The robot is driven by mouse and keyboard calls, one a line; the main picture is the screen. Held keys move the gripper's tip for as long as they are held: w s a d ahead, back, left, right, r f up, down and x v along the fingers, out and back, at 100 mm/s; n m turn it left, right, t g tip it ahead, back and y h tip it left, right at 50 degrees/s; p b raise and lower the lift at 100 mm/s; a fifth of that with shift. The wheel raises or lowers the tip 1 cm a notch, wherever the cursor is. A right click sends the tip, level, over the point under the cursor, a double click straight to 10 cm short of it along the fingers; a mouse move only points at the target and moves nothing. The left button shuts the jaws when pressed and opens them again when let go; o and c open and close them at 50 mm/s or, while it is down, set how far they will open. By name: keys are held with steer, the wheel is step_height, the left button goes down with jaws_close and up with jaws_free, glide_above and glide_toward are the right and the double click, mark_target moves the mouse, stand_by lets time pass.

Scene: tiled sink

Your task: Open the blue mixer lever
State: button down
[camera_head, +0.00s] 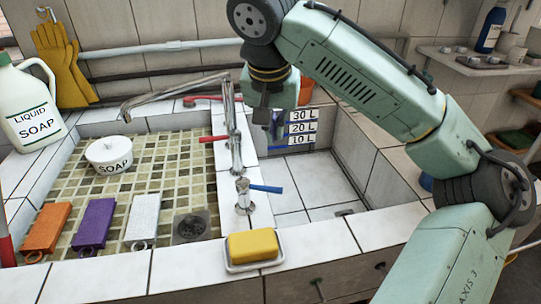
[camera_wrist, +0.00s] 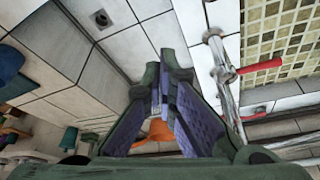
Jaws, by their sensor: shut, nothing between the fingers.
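The blue mixer lever (camera_head: 266,188) points right from the top of a short chrome tap (camera_head: 243,197) on the divider between the two basins. My gripper (camera_head: 272,128) hangs behind and above the lever in the head view, over the white-tiled right basin, clearly apart from it. In the wrist view my gripper's fingers (camera_wrist: 165,75) meet at their tips with nothing held. I cannot make out the blue lever in the wrist view.
A tall chrome faucet (camera_head: 234,125) with a red lever (camera_head: 213,139) stands left of my gripper; the red lever also shows in the wrist view (camera_wrist: 262,65). A yellow soap bar (camera_head: 252,244) lies on the front ledge. The right basin floor (camera_head: 312,195) is clear.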

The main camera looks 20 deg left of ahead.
mark_target(260, 188)
step_height(260, 188, down, 10)
steer(key=p, duration=0.2)
steer(key=shift+s+p, duration=0.35)
steer(key=shift+p, duration=0.05)
